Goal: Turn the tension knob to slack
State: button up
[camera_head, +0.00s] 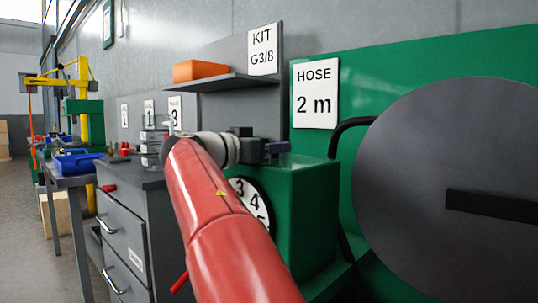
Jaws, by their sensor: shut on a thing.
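My gripper (272,150) is at the end of my red arm, pointing right, at the top of the green machine body (307,205). Its dark jaws are shut on a small dark blue-grey part. I cannot tell whether this part is the tension knob; its shape and any slack marking do not show clearly. A round white dial (254,199) with black numbers, 3 and 4 readable, is on the front of the green machine. My arm covers the dial's left side.
A large dark disc (450,130) stands on the right before a green panel with a "HOSE 2 m" sign (315,93). An orange box (200,70) sits on a grey shelf above. A grey drawer cabinet (125,225) and a blue bin (76,161) are left. Open floor lies far left.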

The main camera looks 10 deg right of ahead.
jog(key=shift+n+t+y+b, duration=0.3)
jog(key=shift+n+t, duration=0.1)
jog(key=shift+t, duration=0.2)
jog(key=o, duration=1)
jog(key=b+v, duration=0.1)
jog(key=v, duration=0.7)
